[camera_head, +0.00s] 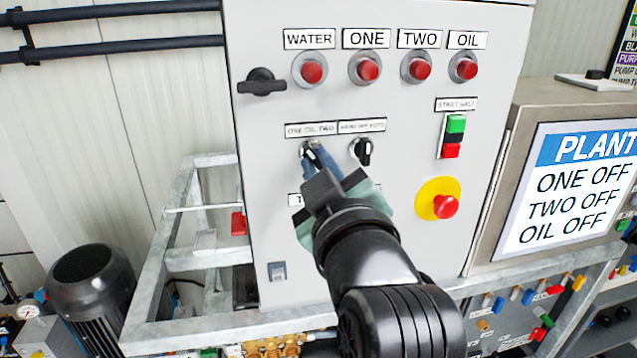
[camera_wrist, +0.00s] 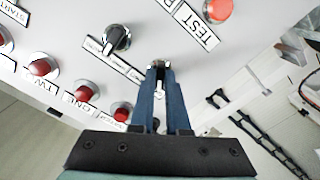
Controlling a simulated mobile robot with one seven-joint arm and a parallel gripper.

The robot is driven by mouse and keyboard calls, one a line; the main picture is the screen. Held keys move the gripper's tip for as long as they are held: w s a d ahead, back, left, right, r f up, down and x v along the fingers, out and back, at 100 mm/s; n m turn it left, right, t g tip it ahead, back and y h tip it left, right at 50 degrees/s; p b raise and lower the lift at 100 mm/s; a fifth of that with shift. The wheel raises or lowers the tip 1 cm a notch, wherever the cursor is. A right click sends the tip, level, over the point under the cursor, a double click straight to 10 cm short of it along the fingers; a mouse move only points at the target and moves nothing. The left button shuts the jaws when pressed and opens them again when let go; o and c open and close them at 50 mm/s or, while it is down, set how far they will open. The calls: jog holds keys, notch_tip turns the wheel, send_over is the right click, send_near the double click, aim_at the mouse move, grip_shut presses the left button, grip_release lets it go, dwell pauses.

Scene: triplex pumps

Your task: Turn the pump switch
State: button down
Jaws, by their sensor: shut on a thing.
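The grey control panel (camera_head: 400,100) carries two rotary switches side by side. The left one (camera_head: 308,146), under a label reading "ONE OIL TWO", is largely covered by my gripper. My gripper (camera_head: 314,157) comes from below, with its blue fingers shut on this switch's knob. In the wrist view the fingertips (camera_wrist: 159,70) meet close together around the knob, which is mostly hidden. The right switch (camera_head: 362,150), with a black knob standing roughly upright, is free; it also shows in the wrist view (camera_wrist: 117,38).
Red buttons (camera_head: 367,70) line the panel's top. A black handle (camera_head: 262,83) juts out at left. A green-and-red start/halt switch (camera_head: 453,136) and an emergency stop (camera_head: 444,206) are at right. The PLANT display (camera_head: 570,185) reads ONE OFF, TWO OFF, OIL OFF.

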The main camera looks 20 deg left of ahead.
jog(key=shift+n+b, duration=0.6)
jog(key=shift+n, duration=0.3)
jog(key=c, duration=0.9)
grip_release()
jog(key=shift+s, duration=0.1)
jog(key=b+v, duration=1)
jog(key=v, duration=0.2)
jog(key=shift+s+d, duration=0.25)
